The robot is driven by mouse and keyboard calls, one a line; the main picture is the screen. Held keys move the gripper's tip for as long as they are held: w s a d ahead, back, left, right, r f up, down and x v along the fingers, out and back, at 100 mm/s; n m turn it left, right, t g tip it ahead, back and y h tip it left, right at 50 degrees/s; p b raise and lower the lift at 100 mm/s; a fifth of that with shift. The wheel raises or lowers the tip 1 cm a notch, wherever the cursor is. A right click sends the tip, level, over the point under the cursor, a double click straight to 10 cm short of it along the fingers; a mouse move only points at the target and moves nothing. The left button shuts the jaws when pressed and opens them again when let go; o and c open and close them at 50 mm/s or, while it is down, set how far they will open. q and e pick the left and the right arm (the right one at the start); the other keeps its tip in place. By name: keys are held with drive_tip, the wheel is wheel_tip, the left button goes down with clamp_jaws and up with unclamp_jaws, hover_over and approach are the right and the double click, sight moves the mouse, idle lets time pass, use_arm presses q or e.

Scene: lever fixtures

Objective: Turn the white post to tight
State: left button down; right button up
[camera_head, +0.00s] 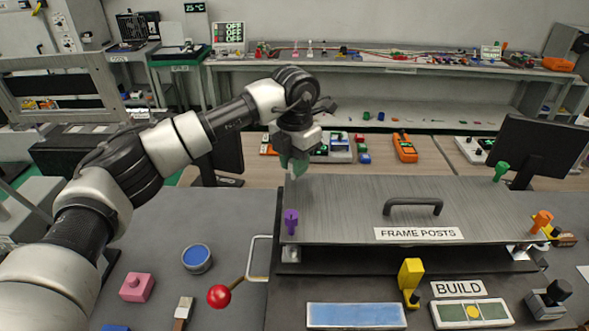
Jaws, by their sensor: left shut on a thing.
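A grey metal plate (345,205) labelled FRAME POSTS has coloured posts at its corners: purple (291,220) at front left, orange (541,220) at front right and green (501,170) at back right. My left gripper (295,164) points down at the back left corner and is shut on the white post (293,177). The gripper's fingers hide most of that post, so its turn angle cannot be read. My right gripper is not in view.
A black handle (413,207) rises from the plate. In front are a yellow lever (410,279), a BUILD panel (472,313) and a blue pad (356,315). A red ball lever (220,295) stands left. A dark monitor (532,148) is at right.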

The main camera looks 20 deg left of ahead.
use_arm(q)
drive_tip(key=m+b, duration=0.2)
drive_tip(key=m, duration=0.3)
drive_tip(key=shift+m, duration=0.3)
drive_tip(key=shift+r+m+b, duration=0.15)
drive_tip(key=shift+m+b, duration=0.4)
drive_tip(key=shift+m, duration=1.55)
drive_tip(key=c, duration=0.9)
unclamp_jaws()
drive_tip(key=shift+c, duration=0.2)
wheel_tip(320, 180, up, 9)
drive_tip(key=shift+r+b, duration=0.2)
drive_tip(key=shift+b, duration=0.65)
drive_tip(key=shift+r, duration=0.65)
